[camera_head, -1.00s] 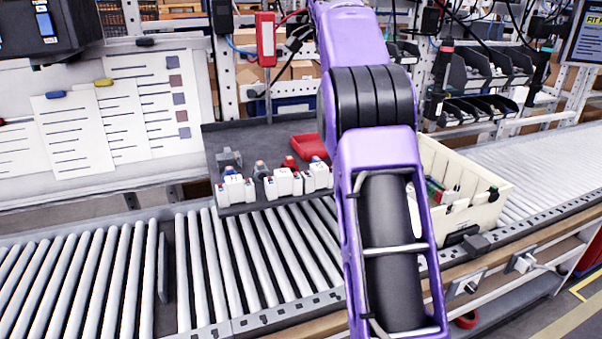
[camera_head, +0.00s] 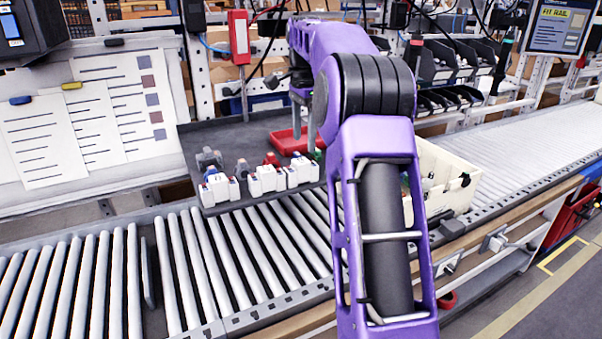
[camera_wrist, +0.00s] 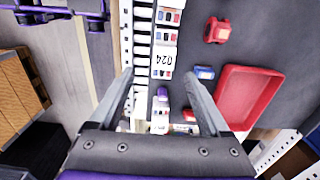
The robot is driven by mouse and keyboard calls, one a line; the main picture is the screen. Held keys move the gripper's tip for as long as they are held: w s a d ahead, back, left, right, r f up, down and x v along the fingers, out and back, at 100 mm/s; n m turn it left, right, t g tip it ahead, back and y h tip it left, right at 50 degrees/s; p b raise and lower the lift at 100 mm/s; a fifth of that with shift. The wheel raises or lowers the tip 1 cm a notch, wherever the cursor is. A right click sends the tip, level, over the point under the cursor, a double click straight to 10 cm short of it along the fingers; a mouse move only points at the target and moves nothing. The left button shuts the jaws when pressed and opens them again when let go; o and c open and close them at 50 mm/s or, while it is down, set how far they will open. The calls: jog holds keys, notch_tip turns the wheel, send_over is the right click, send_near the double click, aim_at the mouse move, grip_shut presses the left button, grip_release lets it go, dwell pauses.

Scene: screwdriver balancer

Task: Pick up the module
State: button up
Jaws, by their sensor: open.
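White modules stand in a row along the front edge of the dark tray (camera_head: 235,140): one at left (camera_head: 219,190), one in the middle (camera_head: 268,180) and one at right (camera_head: 301,171). In the wrist view, a white module with a purple top (camera_wrist: 160,112) lies between the fingers in the picture, and a white row with a "024" label (camera_wrist: 163,55) runs above it. My gripper (camera_wrist: 159,78) is open and empty, pointing down. In the head view its grey fingers (camera_head: 304,125) hang near the right end of the row. Which module is meant, I cannot tell.
A shallow red bin (camera_wrist: 252,95) lies right of my gripper in the wrist view, with a red part (camera_wrist: 217,31) and a blue part (camera_wrist: 204,73) nearby. A cream crate (camera_head: 450,180) stands right of the tray, partly behind my arm. The roller conveyor (camera_head: 200,270) in front is clear.

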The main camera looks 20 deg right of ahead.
aim_at(301, 161)
notch_tip(301, 161, down, 4)
jog(key=shift+f+b, duration=0.15)
jog(key=shift+b, duration=0.2)
jog(key=shift+w+a+f+b, duration=0.15)
jog(key=shift+f+b, duration=0.05)
jog(key=shift+f, duration=1.2)
jog(key=shift+w+a+f+b, duration=0.1)
jog(key=shift+f+b, duration=0.1)
jog(key=shift+f, duration=1.15)
grip_shut()
